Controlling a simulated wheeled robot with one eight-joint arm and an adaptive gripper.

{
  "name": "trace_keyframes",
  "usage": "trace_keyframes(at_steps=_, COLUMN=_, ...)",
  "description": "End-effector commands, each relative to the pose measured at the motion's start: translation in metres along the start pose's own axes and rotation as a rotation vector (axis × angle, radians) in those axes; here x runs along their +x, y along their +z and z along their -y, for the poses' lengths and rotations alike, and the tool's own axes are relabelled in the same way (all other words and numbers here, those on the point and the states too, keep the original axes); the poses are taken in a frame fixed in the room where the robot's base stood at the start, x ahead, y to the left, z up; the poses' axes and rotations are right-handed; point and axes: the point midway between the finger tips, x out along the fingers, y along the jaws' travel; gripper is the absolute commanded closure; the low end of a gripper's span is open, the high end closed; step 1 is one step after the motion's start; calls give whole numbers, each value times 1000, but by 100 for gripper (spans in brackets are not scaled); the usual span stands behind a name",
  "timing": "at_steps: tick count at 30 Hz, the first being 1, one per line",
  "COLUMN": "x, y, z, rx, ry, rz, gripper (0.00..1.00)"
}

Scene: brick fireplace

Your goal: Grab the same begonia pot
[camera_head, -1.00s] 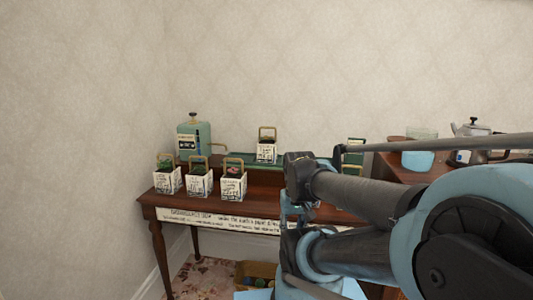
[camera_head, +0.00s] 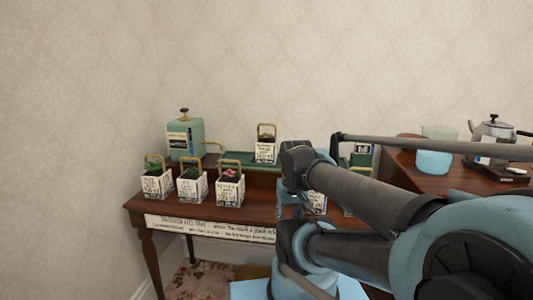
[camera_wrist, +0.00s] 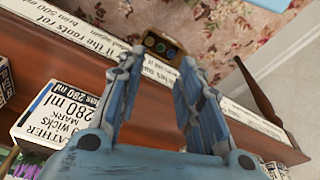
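Several white, lettered pots with tan hoop handles and small plants stand on the dark wooden table (camera_head: 255,214). One front pot (camera_head: 230,191) has a pinkish-red bloom; I cannot tell for sure which pot is the begonia. Left of it stand two pots with green leaves, a middle one (camera_head: 192,188) and a left one (camera_head: 157,185). Another pot (camera_head: 265,150) with a reddish plant stands higher, at the back. In the wrist view my gripper (camera_wrist: 160,62) has its fingers apart with nothing held, above the table's front edge. A white pot marked 280 ml (camera_wrist: 62,112) is left of the fingers.
A green canister (camera_head: 186,140) stands at the back left. A wooden surface at the right bears a kettle (camera_head: 492,137) and a blue-filled glass vessel (camera_head: 434,161). A lettered strip (camera_head: 208,227) runs along the table front. My arm hides the table's right part.

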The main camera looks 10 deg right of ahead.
Motion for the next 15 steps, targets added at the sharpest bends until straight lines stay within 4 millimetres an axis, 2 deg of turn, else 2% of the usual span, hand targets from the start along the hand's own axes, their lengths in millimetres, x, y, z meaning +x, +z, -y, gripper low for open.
trace_keyframes(at_steps=5, x=-35, y=-37, z=4, rx=150, ry=-27, rz=1, gripper=67)
trace_keyframes(at_steps=15, x=-135, y=-162, z=5, rx=678, ry=-121, rz=23, gripper=67)
